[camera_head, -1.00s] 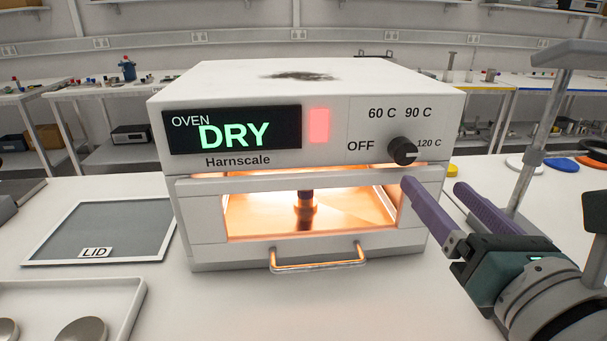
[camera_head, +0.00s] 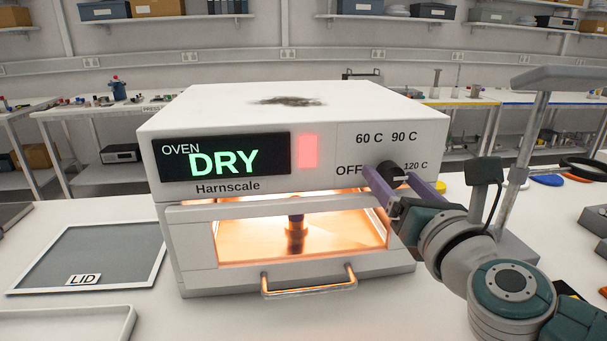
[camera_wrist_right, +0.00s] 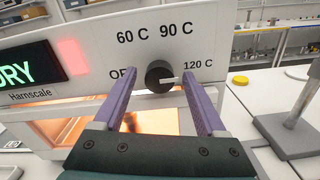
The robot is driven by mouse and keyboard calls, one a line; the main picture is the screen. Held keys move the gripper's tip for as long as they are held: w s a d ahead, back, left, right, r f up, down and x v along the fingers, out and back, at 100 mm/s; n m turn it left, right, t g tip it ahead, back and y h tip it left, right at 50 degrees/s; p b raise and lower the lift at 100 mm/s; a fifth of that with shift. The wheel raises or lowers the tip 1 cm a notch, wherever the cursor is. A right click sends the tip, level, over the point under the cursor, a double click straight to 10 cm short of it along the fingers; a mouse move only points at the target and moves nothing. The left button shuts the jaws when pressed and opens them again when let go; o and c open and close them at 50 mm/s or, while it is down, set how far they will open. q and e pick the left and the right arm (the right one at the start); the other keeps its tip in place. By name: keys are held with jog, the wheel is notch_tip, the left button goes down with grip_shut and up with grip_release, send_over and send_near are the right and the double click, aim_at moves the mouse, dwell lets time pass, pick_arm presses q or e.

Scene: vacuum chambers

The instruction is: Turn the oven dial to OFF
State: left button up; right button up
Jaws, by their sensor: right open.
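The white oven (camera_head: 290,120) stands on the table with a lit "DRY" display (camera_head: 225,158). Its black round dial (camera_head: 388,170) is on the right of the front, among the labels OFF, 60 C, 90 C and 120 C. In the right wrist view the dial (camera_wrist_right: 157,77) has a white pointer aimed at 120 C. My right gripper (camera_head: 396,179) is open, its purple fingers at either side of the dial. In the right wrist view the dial shows between the fingertips (camera_wrist_right: 155,80); contact cannot be told. My left gripper is not in view.
The oven's handle (camera_head: 308,287) sticks out below its glowing window. A grey stand (camera_head: 520,150) rises close to my right arm. A framed lid (camera_head: 90,258) and a white tray (camera_head: 65,325) lie at the left.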

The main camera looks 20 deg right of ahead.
jog(key=shift+c, duration=0.3)
grip_shut()
